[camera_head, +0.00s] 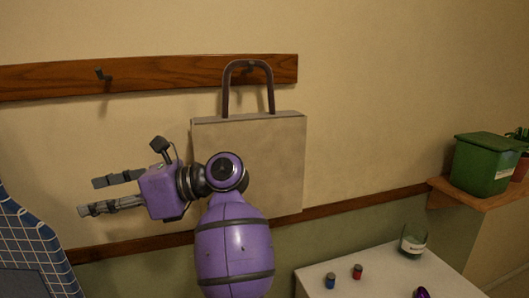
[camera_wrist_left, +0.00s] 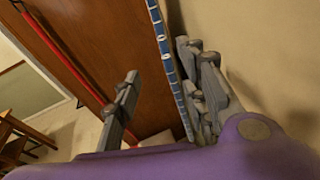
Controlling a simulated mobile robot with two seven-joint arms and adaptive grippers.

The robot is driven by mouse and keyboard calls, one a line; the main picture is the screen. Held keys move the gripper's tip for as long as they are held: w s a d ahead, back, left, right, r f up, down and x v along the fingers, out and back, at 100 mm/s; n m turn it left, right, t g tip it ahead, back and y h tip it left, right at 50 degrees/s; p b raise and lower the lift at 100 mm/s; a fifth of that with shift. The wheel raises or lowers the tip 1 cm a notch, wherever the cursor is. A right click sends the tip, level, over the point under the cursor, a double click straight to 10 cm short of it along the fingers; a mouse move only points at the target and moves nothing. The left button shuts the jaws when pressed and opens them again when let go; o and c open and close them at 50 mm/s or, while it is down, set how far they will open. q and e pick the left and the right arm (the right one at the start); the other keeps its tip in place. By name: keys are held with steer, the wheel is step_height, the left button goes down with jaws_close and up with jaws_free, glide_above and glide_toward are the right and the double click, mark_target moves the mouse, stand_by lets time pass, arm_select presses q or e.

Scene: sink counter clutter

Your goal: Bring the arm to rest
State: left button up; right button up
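My left arm reaches up in front of a beige bag. My left gripper (camera_head: 100,196) points left with its two grey fingers spread apart. In the left wrist view the gripper (camera_wrist_left: 165,97) is also open, and I see nothing held between its fingers. A blue checked cloth-like thing (camera_head: 30,238) is at the lower left, past the fingertips. It appears in the left wrist view as a thin blue edge (camera_wrist_left: 166,55) beyond the fingers; the exact distance cannot be told. My right gripper is out of view.
The beige bag (camera_head: 283,165) hangs from the wooden hook rail (camera_head: 180,73), partly behind my arm. A white counter (camera_head: 385,275) holds a glass (camera_head: 413,240) and small blue (camera_head: 330,282) and red (camera_head: 357,271) items. A green bin (camera_head: 485,163) stands on a right shelf.

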arm_select(q)
steer(key=a+m+y, duration=0.4)
steer(key=a+y, duration=0.1)
steer(key=s+d+f+n+t+h+p, duration=0.15)
steer(key=d+f+n+t+h, duration=0.45)
steer(key=f+n+t+h, duration=0.75)
steer(key=s+d+f+n+t+h+p, duration=0.15)
steer(key=d+f+n+t+h, duration=0.6)
steer(key=n, duration=1.05)
steer(key=s+f+m+g+p, duration=0.1)
steer(key=s+f+m+g, duration=0.8)
steer(key=s+f, duration=2)
steer(key=shift+s+d+f+g, duration=0.3)
steer(key=shift+f+g, duration=0.4)
steer(key=shift+g, duration=0.4)
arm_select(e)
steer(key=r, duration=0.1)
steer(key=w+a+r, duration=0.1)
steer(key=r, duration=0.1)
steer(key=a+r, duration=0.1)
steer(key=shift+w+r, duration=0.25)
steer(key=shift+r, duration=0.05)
arm_select(q)
steer(key=shift+m, duration=0.25)
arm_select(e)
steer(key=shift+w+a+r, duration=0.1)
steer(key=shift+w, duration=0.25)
